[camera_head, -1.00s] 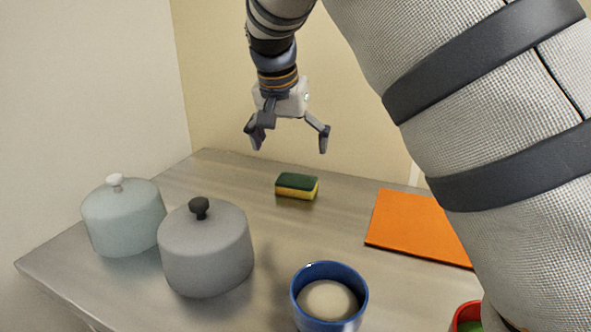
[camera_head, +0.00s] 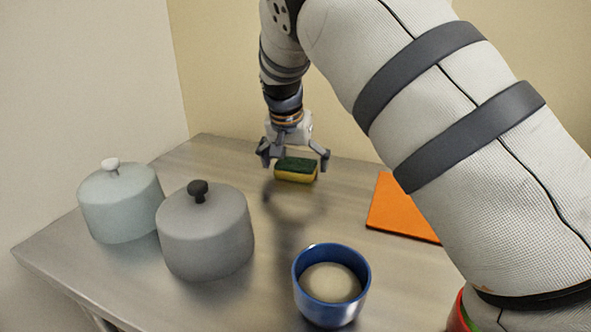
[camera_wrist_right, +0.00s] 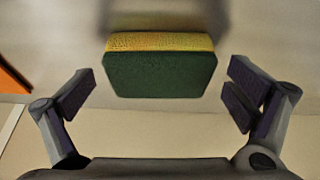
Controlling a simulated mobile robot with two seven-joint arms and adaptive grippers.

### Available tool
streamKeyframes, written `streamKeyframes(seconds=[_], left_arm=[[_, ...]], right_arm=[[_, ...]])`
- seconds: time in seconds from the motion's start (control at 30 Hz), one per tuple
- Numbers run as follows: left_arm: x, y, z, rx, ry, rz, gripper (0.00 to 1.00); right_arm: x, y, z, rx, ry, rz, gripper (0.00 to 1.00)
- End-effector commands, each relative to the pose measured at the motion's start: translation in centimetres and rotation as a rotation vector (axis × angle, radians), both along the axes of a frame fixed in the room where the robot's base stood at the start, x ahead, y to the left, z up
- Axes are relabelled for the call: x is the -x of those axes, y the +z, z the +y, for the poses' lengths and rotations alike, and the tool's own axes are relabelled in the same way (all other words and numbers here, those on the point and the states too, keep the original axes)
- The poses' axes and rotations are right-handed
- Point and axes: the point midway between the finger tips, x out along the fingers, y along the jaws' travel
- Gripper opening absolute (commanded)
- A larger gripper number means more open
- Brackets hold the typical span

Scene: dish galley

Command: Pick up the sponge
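The sponge (camera_head: 296,171) has a dark green top and a yellow lower part. It lies on the metal table toward the back. My right gripper (camera_head: 295,163) is open and low at the sponge, with one finger to each side of it in the head view. In the right wrist view the sponge (camera_wrist_right: 160,72) sits ahead of and between the open fingers of the gripper (camera_wrist_right: 162,95), with a gap on both sides. No finger touches it there. My left gripper is not in view.
Two lidded pots, one pale (camera_head: 121,205) and one grey (camera_head: 205,235), stand at the left. A blue cup (camera_head: 331,300) with a pale content stands in front. An orange board (camera_head: 400,212) lies at the right, partly behind my arm. A red item (camera_head: 458,318) is partly hidden.

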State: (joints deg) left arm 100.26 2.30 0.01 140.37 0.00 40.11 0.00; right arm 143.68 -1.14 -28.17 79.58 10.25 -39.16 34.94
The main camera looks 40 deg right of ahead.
Motion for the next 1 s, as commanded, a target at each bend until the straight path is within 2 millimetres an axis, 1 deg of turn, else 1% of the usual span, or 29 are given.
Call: streamKeyframes(seconds=[0.03, 0.07, 0.2, 0.53, 0.67, 0.77, 0.87, 0.9, 1.0], left_arm=[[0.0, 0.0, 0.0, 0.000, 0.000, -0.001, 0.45], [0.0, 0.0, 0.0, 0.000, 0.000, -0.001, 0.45], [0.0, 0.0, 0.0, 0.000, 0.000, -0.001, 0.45], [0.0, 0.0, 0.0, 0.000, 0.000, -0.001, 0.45], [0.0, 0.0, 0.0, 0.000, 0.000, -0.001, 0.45], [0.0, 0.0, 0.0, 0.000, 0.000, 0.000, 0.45], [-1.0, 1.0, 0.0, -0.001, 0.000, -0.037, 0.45], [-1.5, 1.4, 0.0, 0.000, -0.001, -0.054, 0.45], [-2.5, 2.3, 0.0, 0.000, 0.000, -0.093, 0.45]], right_arm=[[0.0, 0.1, 0.0, 0.000, 0.000, -0.001, 0.88], [0.0, 0.1, 0.0, 0.000, 0.000, 0.000, 0.85], [0.0, 0.1, 0.0, 0.000, 0.000, 0.000, 0.65], [0.0, 0.1, 0.0, -0.001, 0.000, 0.001, 0.65], [0.0, 1.1, 0.0, 0.000, -0.001, -0.002, 0.65], [-0.1, 3.0, 0.0, 0.001, 0.000, -0.004, 0.65], [2.0, 6.2, 0.4, -0.001, 0.000, -0.012, 0.65], [2.9, 7.6, 0.5, 0.001, 0.000, -0.017, 0.65], [5.5, 10.8, 0.9, 0.000, -0.001, -0.022, 0.65]])
